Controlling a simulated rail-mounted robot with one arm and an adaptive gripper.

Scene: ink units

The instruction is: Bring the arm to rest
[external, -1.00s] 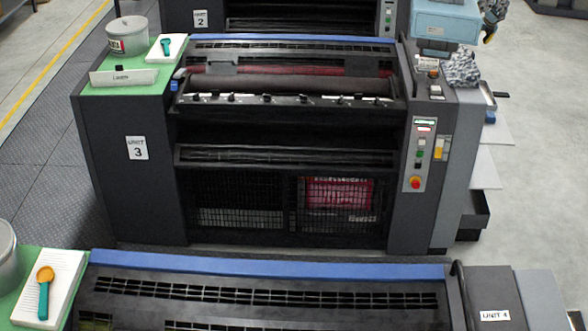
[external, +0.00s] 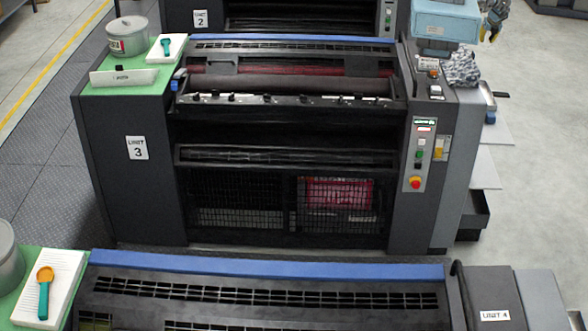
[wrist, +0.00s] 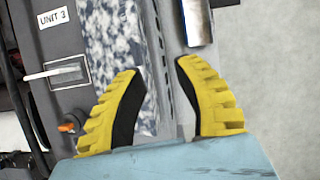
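Below the fingers in that view lie the side of unit 3 and pale floor. A grey-and-white mottled rag (external: 461,68) lies on the right end of unit 3; it also shows in the wrist view (wrist: 113,45), left of the fingertips.
Press unit 3 (external: 112,160) fills the middle, with a can (external: 128,42) and a pad (external: 166,49) at its left. A metal-bladed tool (wrist: 197,22) lies beyond the fingers. Unit 4 (external: 250,272) is in front. Open floor (external: 545,140) lies to the right.

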